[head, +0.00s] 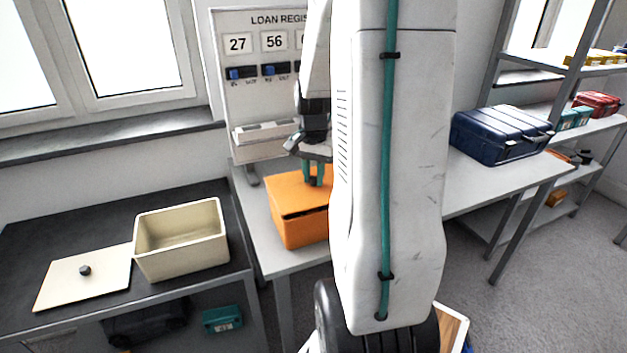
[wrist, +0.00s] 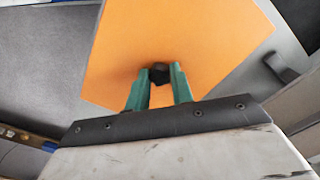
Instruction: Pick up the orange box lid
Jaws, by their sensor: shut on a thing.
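The orange box (head: 302,229) stands on the light grey table, partly hidden behind my arm in the head view. Its orange lid (head: 288,194) lies on top; a dark gap shows below the lid's front edge. In the wrist view the lid (wrist: 190,45) fills the upper middle. A black knob (wrist: 159,72) stands on the lid. My gripper (head: 314,179) is above the lid, and its green fingers (wrist: 157,80) are shut on the knob from both sides. I cannot tell whether the lid is raised off the box or only sits tilted.
A loan register board (head: 262,90) stands behind the orange box. A dark blue case (head: 502,135) rests on the table at right.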

